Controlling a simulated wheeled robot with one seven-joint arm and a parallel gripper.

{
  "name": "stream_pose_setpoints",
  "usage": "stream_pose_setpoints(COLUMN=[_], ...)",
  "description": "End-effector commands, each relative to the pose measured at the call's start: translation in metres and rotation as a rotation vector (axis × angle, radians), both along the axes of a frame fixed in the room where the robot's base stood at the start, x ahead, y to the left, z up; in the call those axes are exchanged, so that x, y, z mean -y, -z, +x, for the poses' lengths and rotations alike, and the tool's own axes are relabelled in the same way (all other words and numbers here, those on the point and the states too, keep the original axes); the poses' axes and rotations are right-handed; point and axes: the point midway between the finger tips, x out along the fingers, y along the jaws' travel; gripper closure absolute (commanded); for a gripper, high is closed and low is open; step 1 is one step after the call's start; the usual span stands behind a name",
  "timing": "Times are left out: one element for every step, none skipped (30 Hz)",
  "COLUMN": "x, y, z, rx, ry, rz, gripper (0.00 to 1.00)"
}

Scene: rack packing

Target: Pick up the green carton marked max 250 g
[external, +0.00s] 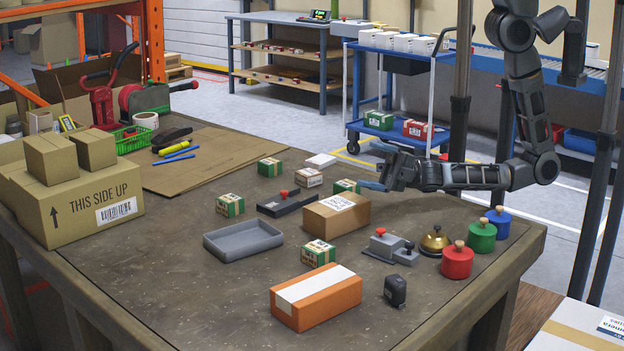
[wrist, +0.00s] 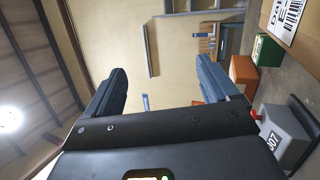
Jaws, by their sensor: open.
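Several small green and white cartons stand on the workbench (external: 150,285): a left carton (external: 230,205), a back carton (external: 270,167), a carton near my gripper (external: 346,186) and a front carton (external: 318,253). Their print is too small to tell which is marked max 250 g. My gripper (external: 374,185) is above the bench, pointing left, behind and right of the brown box (external: 337,218). It is open and empty. In the wrist view its two fingers (wrist: 160,88) are wide apart with only distant wall between them. A green carton (wrist: 266,50) shows right of them.
A grey tray (external: 243,241) and an orange box (external: 316,298) lie on the bench. A grey device with a red knob (external: 388,246), a brass bell (external: 434,241) and red (external: 457,263), green (external: 482,237) and blue (external: 498,222) weights stand at right. The front left bench is clear.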

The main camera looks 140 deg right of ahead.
Motion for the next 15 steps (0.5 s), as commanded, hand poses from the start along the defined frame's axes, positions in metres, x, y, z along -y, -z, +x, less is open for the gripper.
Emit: stream_pose_setpoints(x=[0.025,0.037,0.054,0.066,0.079,0.096,0.109,0.121,0.138,0.150,0.163,0.179,0.191,0.203,0.218], y=[-0.003,-0.006,-0.009,-0.011,-0.013,-0.016,-0.019,-0.021,-0.024,-0.026,-0.028,-0.031,-0.032,-0.033,-0.034], z=[0.012,0.018,0.026,0.031,0.035,0.040,0.043,0.046,0.049,0.050,0.052,0.053,0.054,0.055,0.056], rx=[-0.006,-0.015,-0.030,-0.042,-0.056,-0.074,-0.089,-0.106,-0.128,-0.146,-0.166,-0.191,-0.213,-0.234,-0.265], ry=[0.042,0.063,0.091,0.112,0.133,0.158,0.179,0.196,0.221,0.239,0.257,0.277,0.290,0.302,0.315], rz=[-0.103,-0.164,-0.243,-0.300,-0.355,-0.426,-0.479,-0.530,-0.598,-0.646,-0.694,-0.756,-0.801,-0.845,-0.905], gripper=[0.13,0.13,0.13,0.13,0.13,0.13,0.13,0.13,0.13,0.13,0.13,0.13,0.13,0.13,0.13])
